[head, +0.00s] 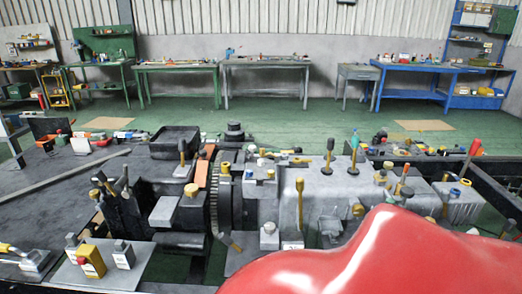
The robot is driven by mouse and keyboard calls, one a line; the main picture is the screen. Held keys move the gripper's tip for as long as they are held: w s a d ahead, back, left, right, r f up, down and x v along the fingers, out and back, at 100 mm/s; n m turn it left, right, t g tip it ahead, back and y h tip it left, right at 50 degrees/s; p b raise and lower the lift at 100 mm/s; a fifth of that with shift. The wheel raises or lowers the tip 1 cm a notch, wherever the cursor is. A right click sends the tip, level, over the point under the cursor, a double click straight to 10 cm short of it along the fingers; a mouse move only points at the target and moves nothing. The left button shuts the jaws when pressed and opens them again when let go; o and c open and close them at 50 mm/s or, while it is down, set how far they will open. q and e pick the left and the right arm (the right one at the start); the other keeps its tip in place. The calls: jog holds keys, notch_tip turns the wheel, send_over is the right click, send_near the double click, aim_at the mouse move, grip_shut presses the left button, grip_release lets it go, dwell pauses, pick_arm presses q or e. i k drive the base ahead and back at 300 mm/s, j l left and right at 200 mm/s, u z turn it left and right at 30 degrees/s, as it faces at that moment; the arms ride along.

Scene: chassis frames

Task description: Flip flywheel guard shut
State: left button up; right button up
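A dark toothed wheel, which looks like the flywheel (215,192), stands upright near the middle of the chassis frame, between the engine block on its left and the long grey gearbox housing on its right. An orange plate (202,174) sits close to the wheel's upper left side. I cannot tell for sure which part is the flywheel guard, or whether it is open or shut. Neither of my grippers shows in the head view.
A large glossy red shape (375,255) fills the lower right foreground and hides part of the frame; I cannot tell what it is. Several levers, including a yellow one (299,203), rise from the grey housing (335,184). Workbenches line the far wall.

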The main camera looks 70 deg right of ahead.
aim_at(206, 154)
jog(key=z, duration=1.8)
jog(key=i+l, duration=0.1)
jog(key=i, duration=0.35)
